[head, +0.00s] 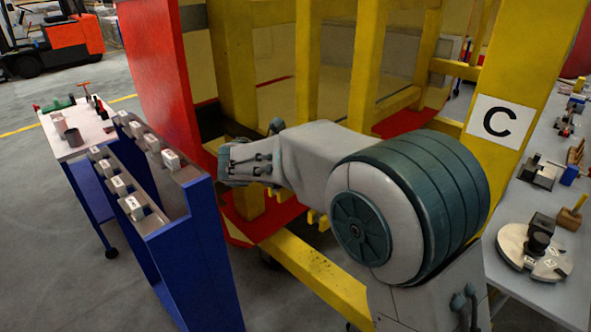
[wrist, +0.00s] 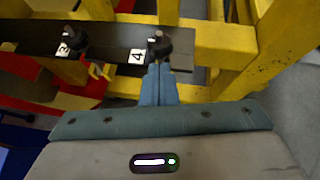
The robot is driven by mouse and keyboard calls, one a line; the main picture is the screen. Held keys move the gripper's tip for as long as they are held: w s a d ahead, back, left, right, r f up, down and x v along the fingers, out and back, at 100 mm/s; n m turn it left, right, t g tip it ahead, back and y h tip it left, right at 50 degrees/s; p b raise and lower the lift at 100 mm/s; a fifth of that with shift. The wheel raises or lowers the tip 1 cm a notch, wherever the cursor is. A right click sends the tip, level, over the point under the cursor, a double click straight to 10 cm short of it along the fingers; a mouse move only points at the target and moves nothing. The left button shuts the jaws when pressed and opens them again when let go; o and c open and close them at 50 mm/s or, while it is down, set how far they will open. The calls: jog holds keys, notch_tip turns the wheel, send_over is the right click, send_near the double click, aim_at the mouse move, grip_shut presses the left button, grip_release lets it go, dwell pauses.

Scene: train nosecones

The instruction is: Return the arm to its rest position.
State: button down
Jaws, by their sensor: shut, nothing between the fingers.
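My gripper (wrist: 158,72) shows in the wrist view with its two blue-grey fingers shut together and nothing between them. Its tips are right beside a dark round knob (wrist: 159,46) next to a label "4" on a dark bar (wrist: 112,40). I cannot tell whether they touch it. A second dark knob (wrist: 72,42) by a label "3" is to the left. In the head view my grey and teal arm is stretched to the left, in front of the yellow frame (head: 307,60); the fingers cannot be made out there.
A blue rack (head: 205,260) with several white-tagged blocks stands left of my arm, beside a red panel (head: 160,70). A white-topped cart (head: 75,135) is behind it. A bench (head: 505,250) with fixtures is on the right. Grey floor (head: 45,240) is clear at the left.

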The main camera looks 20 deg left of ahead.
jog(key=shift+d, duration=0.15)
jog(key=s+d+r+m+g, duration=0.1)
jog(key=s+d+m+g, duration=0.25)
jog(key=d+m, duration=0.55)
jog(key=s+d+m+g, duration=0.2)
jog(key=s+d+m, duration=0.3)
jog(key=d, duration=0.8)
jog(key=s+d+f+m+y, duration=0.1)
jog(key=s+d+m, duration=0.2)
jog(key=s+m, duration=0.3)
jog(key=s+d+f+m+g+y, duration=0.1)
jog(key=s+d+m, duration=0.2)
jog(key=s+m, duration=0.3)
jog(key=s+d+f+m+g+y, duration=0.1)
jog(key=s+d+f+m+y, duration=0.1)
jog(key=s+m, duration=0.4)
jog(key=shift+s+d+m, duration=0.3)
jog(key=shift+s+d, duration=0.05)
jog(key=shift+d, duration=0.55)
jog(key=shift+f, duration=0.1)
